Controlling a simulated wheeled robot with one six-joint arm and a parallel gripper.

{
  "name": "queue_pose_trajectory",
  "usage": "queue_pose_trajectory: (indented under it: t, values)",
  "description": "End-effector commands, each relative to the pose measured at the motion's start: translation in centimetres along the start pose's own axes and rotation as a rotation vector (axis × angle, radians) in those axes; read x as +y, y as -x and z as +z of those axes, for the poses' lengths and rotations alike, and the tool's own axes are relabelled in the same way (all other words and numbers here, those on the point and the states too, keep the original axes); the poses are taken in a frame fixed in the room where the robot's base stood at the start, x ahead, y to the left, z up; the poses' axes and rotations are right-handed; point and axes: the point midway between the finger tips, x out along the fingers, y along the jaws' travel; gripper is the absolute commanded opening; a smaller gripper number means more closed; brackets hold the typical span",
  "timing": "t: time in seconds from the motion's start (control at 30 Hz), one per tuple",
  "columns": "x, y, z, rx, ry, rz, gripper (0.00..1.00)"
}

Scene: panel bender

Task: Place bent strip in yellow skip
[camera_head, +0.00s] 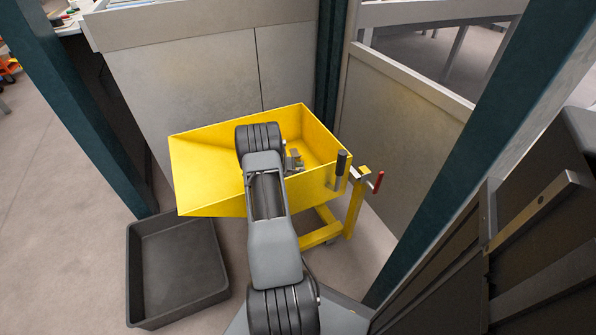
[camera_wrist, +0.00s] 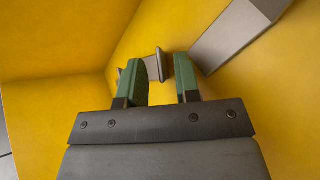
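The yellow skip (camera_head: 205,150) stands in the middle of the head view, and my arm reaches over its near rim. In the wrist view, yellow skip walls (camera_wrist: 50,110) surround my gripper (camera_wrist: 166,82). Its two green fingers are apart, with an open gap between them. A small bent grey metal piece (camera_wrist: 157,64) shows just beyond the left finger, partly hidden by it and clear of the right finger. A larger grey metal bar (camera_wrist: 235,35) lies against the yellow surface at the upper right. I cannot tell which of these is the bent strip.
An empty dark grey bin (camera_head: 180,265) stands on the floor left of the skip. Grey panels (camera_head: 215,75) and dark teal posts (camera_head: 480,130) stand close behind and to the right. A red-handled lever (camera_head: 377,182) sticks out at the skip's right side.

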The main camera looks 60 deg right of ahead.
Motion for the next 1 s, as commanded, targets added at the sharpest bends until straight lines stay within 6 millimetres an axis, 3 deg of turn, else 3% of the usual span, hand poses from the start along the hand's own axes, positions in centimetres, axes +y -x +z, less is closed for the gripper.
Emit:
queue_pose_trajectory:
  t: [0.5, 1.0]
  values:
    - [0.1, 9.4, 0.1, 0.003, 0.002, 0.004, 0.3]
    - [0.3, 12.9, 0.1, 0.01, -0.013, -0.003, 0.3]
